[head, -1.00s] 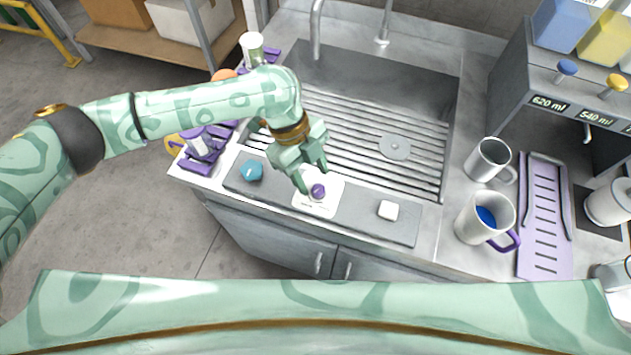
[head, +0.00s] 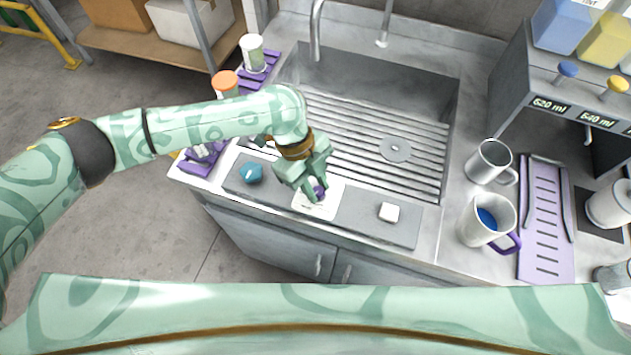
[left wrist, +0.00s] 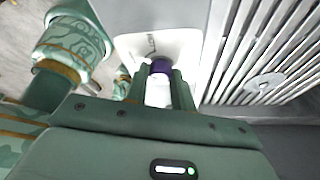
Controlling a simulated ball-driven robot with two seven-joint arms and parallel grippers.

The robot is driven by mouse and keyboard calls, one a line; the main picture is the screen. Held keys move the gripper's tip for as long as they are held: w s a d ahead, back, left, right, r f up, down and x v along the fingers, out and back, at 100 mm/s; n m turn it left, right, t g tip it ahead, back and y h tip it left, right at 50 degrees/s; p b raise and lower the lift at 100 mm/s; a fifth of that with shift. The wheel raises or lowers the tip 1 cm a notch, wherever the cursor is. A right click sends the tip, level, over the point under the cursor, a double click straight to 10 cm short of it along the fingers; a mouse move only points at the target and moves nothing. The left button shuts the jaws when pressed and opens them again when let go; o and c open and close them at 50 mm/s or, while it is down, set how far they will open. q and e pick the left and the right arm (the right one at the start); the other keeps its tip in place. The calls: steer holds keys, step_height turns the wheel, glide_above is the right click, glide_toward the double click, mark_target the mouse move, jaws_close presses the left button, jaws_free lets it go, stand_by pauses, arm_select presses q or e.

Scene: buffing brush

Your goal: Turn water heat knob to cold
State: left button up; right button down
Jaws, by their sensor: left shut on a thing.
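A small purple knob (head: 320,193) stands on a white plate (head: 325,209) at the front edge of the sink counter. My left gripper (head: 313,190) reaches down over the plate and is shut on the purple knob, partly hiding it. In the left wrist view the purple knob (left wrist: 160,66) shows between the two fingers, with a white part of it nearer the camera. Dark marks show on the white plate (left wrist: 135,43), too small to read. A teal knob (head: 251,173) sits to the left on the grey panel. My right gripper is not in view.
A white square button (head: 389,212) is on the grey panel to the right. The slatted sink (head: 350,130) lies behind. Two mugs (head: 491,162) (head: 487,219) and a purple drip tray (head: 545,215) stand at right. Purple racks with containers (head: 253,54) stand at left.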

arm_select(q)
steer(key=shift+r+n+p, duration=0.2)
steer(key=shift+n+p, duration=0.2)
steer(key=shift+p, duration=0.25)
steer(key=n+t+p, duration=0.1)
steer(key=n+p, duration=0.2)
steer(key=p, duration=0.1)
steer(key=n+t+p, duration=0.1)
steer(key=n+p, duration=0.2)
steer(key=p, duration=0.1)
steer(key=n+t+h+p, duration=0.1)
steer(key=n+p, duration=0.1)
steer(key=p, duration=0.3)
steer(key=shift+s+r+n, duration=0.1)
steer(key=shift+s+n, duration=0.25)
steer(key=shift+n, duration=0.05)
steer(key=shift+f+n+t+p, duration=0.2)
steer(key=shift+n+t+p, duration=0.5)
steer(key=shift+n+p, duration=0.55)
steer(key=o, duration=1)
steer(key=shift+a, duration=0.1)
steer(key=p+v, duration=0.4)
steer(key=v, duration=1.2)
steer(key=shift+r, duration=0.15)
